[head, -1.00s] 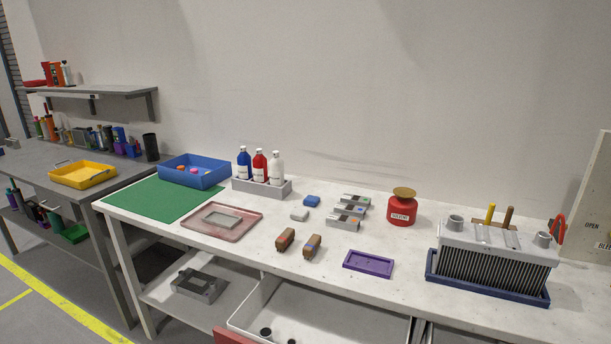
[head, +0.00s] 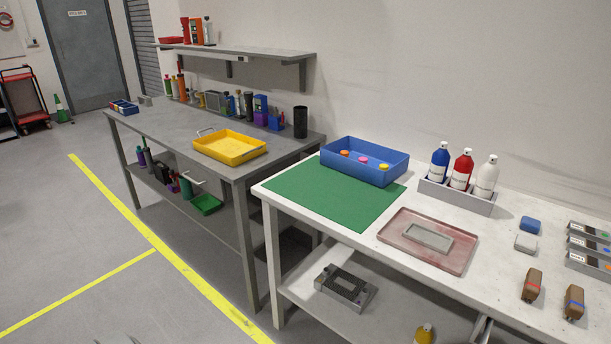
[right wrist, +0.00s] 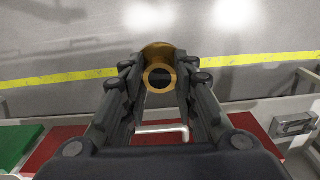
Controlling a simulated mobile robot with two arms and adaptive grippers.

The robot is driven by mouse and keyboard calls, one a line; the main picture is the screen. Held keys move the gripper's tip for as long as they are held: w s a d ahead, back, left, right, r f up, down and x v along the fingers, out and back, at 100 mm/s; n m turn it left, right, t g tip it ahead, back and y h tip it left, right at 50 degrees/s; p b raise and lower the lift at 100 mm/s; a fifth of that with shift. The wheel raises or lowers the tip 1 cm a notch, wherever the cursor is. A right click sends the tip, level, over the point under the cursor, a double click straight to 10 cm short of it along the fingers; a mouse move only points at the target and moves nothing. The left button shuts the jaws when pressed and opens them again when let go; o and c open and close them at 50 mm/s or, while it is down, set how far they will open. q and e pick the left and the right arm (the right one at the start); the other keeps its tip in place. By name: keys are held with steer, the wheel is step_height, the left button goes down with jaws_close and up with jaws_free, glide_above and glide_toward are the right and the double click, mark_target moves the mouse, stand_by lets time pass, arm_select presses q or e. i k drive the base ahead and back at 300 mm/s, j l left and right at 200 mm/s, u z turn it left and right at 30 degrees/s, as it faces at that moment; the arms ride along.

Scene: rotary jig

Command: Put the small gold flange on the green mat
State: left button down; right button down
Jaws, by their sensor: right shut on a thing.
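The gold flange (right wrist: 158,76), a ring with a round hole and a wider gold rim, is between the fingertips of my right gripper (right wrist: 160,85) in the right wrist view. That gripper is shut on it, with floor beyond. The green mat (head: 335,193) lies flat and bare on the left end of the white table in the head view. My right gripper is not visible in the head view, so its distance from the mat cannot be told there. My left gripper is in neither current view.
A blue bin (head: 365,160) with small coloured pieces stands at the mat's back edge. A pinkish tray (head: 450,257) lies right of the mat, before a bottle rack (head: 456,196). A grey bench with a yellow tray (head: 229,147) stands left. A small gold-yellow object (head: 424,333) shows low down, unclear.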

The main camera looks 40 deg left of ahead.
mark_target(322, 193)
steer(key=j, duration=1.2)
steer(key=i+j, duration=0.15)
steer(key=j, duration=1.05)
